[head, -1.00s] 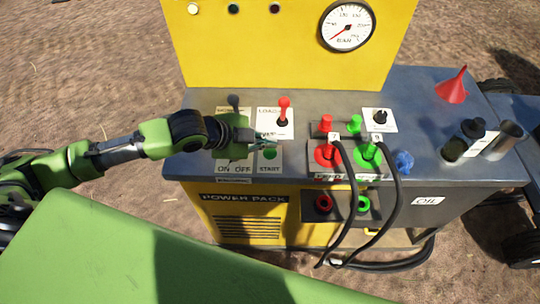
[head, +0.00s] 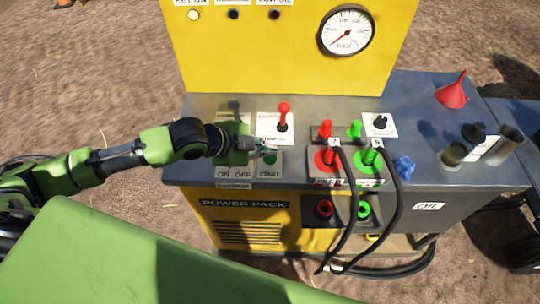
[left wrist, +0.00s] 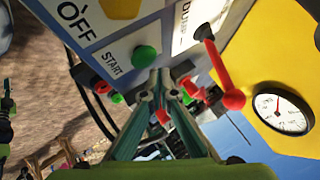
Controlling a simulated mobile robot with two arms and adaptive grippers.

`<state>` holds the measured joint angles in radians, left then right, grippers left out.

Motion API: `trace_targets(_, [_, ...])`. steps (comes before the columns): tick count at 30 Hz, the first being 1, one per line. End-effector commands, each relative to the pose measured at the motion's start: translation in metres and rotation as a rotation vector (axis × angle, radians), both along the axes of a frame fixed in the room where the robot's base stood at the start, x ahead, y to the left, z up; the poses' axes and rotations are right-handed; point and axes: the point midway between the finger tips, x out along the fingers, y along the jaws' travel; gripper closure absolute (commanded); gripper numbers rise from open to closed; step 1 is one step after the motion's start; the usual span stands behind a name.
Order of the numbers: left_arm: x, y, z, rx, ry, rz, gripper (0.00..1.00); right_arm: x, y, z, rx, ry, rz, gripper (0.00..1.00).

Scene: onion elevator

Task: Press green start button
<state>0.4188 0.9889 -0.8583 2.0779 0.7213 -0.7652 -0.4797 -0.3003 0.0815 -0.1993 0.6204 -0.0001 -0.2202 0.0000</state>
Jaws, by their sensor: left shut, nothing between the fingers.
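The green start button (head: 270,157) sits on a white plate marked START on top of the power pack. It also shows in the left wrist view (left wrist: 146,56), round and uncovered. My left gripper (head: 267,148) is shut and empty, its fingertips over the START plate close to the button. In the left wrist view the closed fingertips (left wrist: 163,77) appear just below and right of the button. I cannot tell whether they touch it. My right gripper is not in view.
A red-knobbed lever (head: 284,115) stands just behind the START plate. Red and green couplings (head: 325,160) with black hoses are to the right. A gauge (head: 347,31) is on the yellow back panel. A red funnel (head: 453,92) and bottle (head: 466,140) stand farther right.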

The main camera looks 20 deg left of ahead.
Motion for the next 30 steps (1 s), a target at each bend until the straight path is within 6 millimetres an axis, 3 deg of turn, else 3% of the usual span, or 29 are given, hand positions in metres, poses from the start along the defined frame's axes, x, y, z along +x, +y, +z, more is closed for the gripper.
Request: trace_targets(30, [-0.0001,0.0000,-0.0085,0.000,0.000,0.000,1.00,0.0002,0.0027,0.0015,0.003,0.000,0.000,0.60])
